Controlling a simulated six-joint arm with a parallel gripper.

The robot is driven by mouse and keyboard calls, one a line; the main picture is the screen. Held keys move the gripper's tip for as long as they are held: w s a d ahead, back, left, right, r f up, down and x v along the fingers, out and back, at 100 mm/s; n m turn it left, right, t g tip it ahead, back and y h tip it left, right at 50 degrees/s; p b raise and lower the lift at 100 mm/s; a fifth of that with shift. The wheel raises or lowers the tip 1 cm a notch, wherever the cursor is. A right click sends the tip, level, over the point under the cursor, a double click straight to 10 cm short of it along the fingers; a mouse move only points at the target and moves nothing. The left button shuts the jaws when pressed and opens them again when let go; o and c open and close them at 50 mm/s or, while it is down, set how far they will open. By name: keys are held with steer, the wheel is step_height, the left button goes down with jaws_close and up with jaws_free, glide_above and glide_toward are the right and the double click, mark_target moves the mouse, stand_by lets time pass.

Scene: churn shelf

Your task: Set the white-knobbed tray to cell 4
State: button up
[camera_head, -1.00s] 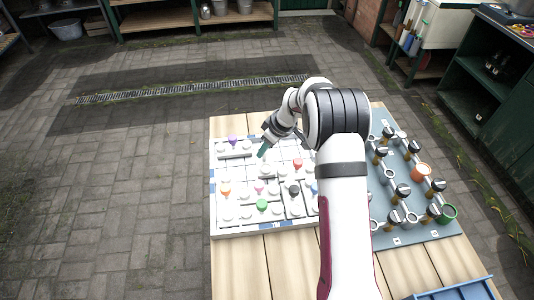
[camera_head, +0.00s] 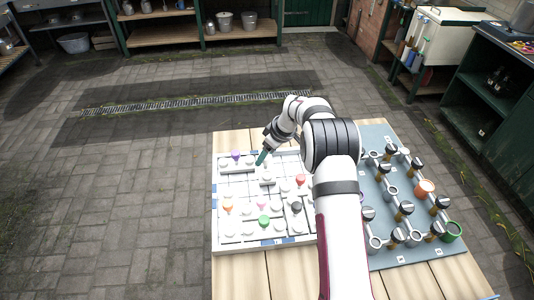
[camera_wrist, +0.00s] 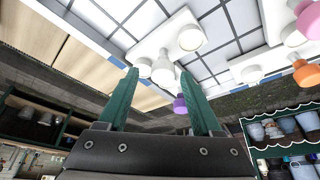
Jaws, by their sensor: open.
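The white sliding board (camera_head: 222,232) lies on the wooden table, with trays carrying pegs and coloured knobs. In the wrist view a white tray (camera_wrist: 176,42) with a taller white knob (camera_wrist: 163,68) shows beyond my fingertips. This knob appears between the fingers, apart from them. My gripper (camera_head: 261,158) has green fingers and hangs over the upper middle of the board. It is open and empty in the wrist view (camera_wrist: 160,74). I cannot read which cell is number 4.
Purple (camera_head: 236,154), red (camera_head: 300,180), orange (camera_head: 228,208), pink (camera_head: 261,204), green (camera_head: 264,221) and black (camera_head: 296,206) knobs stand on the board. My arm hides its right side. A grey-blue panel (camera_head: 415,248) with black-topped posts and rings lies to the right.

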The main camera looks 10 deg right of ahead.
steer(key=v, duration=1.5)
steer(key=shift+r, duration=0.4)
steer(key=shift+s, duration=0.1)
steer(key=s+a+r+m+g, duration=0.1)
steer(key=s+a+r+m, duration=0.15)
steer(key=s, duration=0.45)
steer(key=s+a+r+m, duration=0.1)
steer(key=s+r+m, duration=0.15)
steer(key=s, duration=0.35)
steer(key=s+f+m, duration=0.1)
steer(key=s+m, duration=0.2)
steer(key=s, duration=0.6)
steer(key=s+a+f+m+g+h, duration=0.1)
steer(key=s+m, duration=0.2)
steer(key=s, duration=0.6)
steer(key=s+a+f+m+g, duration=0.1)
steer(key=s+f+m, duration=0.1)
steer(key=s, duration=0.7)
steer(key=shift+s+m, duration=0.2)
steer(key=shift+m, duration=0.6)
